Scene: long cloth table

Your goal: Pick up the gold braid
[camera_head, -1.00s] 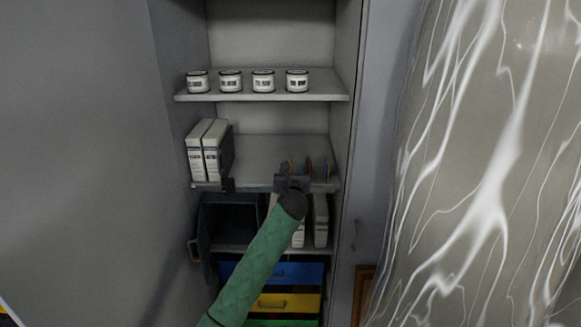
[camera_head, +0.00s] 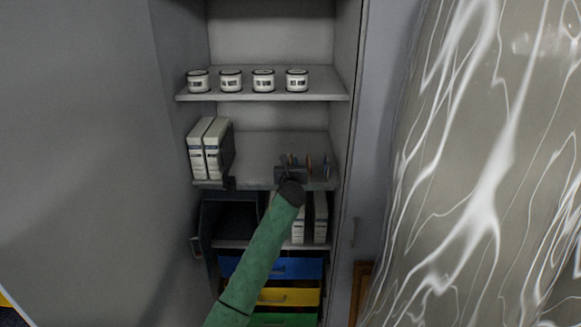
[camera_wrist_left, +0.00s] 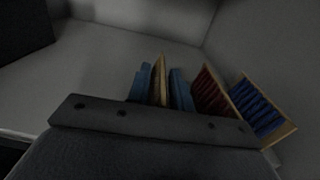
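The gold braid (camera_wrist_left: 158,82) is a thin upright tan-gold piece on the middle cupboard shelf. In the head view it is a small gold sliver (camera_head: 291,161). My left gripper (camera_head: 290,163) reaches in over the shelf's front edge. In the left wrist view its two blue-grey fingers (camera_wrist_left: 161,90) stand on either side of the braid, close to its faces. I cannot tell whether both fingers press on it. The braid's lower part is hidden behind the gripper body. My right gripper is in neither view.
A red braid (camera_wrist_left: 214,92) and a blue braid (camera_wrist_left: 262,108) stand just right of the gold one. White boxes (camera_head: 210,150) stand at the shelf's left end. Several jars (camera_head: 263,80) line the shelf above. The cupboard's side wall (camera_head: 343,130) is close on the right.

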